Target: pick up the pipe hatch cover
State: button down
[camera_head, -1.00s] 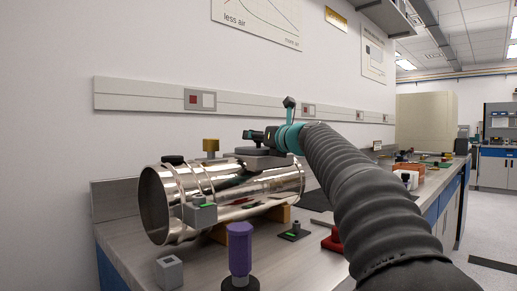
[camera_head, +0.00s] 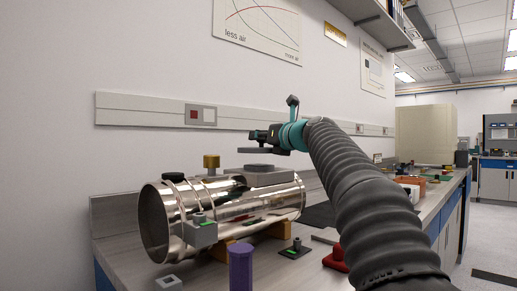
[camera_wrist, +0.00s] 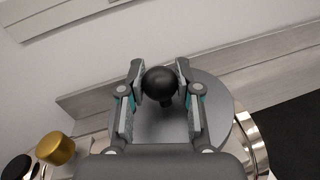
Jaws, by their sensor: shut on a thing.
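The pipe hatch cover (camera_head: 256,151) is a flat grey disc with a round black knob. My gripper (camera_head: 264,136) is shut on the knob and holds the cover in the air above the shiny metal pipe (camera_head: 235,208). A gap shows between the cover and the grey raised hatch seat (camera_head: 272,178) on top of the pipe. In the wrist view the fingers of my gripper (camera_wrist: 160,70) stand on both sides of the black knob, with the cover's disc (camera_wrist: 222,112) beyond. The disc hides much of the pipe there.
A brass knob (camera_head: 211,162) and a black knob (camera_head: 173,177) stand on the pipe's left part. A purple cylinder (camera_head: 241,268), a grey block (camera_head: 168,283) and a red object (camera_head: 336,260) are at the bench front. The wall behind is close; the air above is free.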

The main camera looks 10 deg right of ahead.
jog(key=s+d+r, duration=0.6)
jog(key=d, duration=0.3)
jog(key=shift+s+r, duration=0.25)
jog(key=shift+s, duration=0.05)
jog(key=shift+a, duration=0.1)
jog(key=c, duration=1.7)
grip_release()
grip_shut()
